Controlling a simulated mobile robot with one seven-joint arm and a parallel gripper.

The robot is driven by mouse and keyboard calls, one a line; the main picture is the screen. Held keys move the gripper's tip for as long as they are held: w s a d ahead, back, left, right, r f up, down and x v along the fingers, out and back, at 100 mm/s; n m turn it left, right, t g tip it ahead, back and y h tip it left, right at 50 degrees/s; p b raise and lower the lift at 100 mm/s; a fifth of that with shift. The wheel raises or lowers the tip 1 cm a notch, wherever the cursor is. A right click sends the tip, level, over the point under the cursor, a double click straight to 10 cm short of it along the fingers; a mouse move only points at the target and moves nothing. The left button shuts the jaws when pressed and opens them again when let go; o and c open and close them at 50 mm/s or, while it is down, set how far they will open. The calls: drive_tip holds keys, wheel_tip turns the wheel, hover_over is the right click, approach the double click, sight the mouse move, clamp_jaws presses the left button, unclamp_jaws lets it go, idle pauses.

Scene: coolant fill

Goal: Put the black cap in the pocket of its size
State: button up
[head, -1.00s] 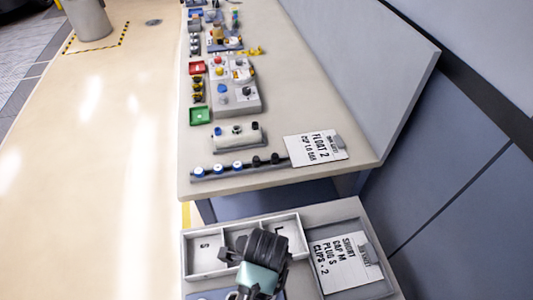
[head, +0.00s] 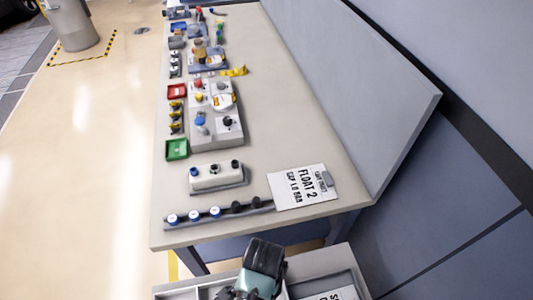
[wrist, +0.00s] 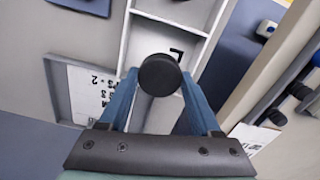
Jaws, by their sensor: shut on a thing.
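In the wrist view, my gripper (wrist: 160,90) has its two blue fingers closed on the round black cap (wrist: 160,74), seen from its flat end. The cap is in front of the white pocket tray (wrist: 212,22), over the pocket marked L, and hides part of that letter. I cannot tell its height above the tray. In the head view, my dark wrist hides the fingers and cap; only the top edge of the pocket tray (head: 178,292) shows at the bottom.
A card in a grey tray (wrist: 90,95) lies left of my gripper in the wrist view. A wall panel stands at right.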

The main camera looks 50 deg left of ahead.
wheel_tip(320, 180, down, 3)
drive_tip(key=shift+s+d+r, duration=0.1)
drive_tip(key=shift+f, duration=1.95)
drive_tip(key=shift+f, duration=0.1)
drive_tip(key=o, duration=1.5)
drive_tip(key=shift+c, duration=0.2)
wheel_tip(320, 180, up, 12)
drive_tip(key=shift+r, duration=0.1)
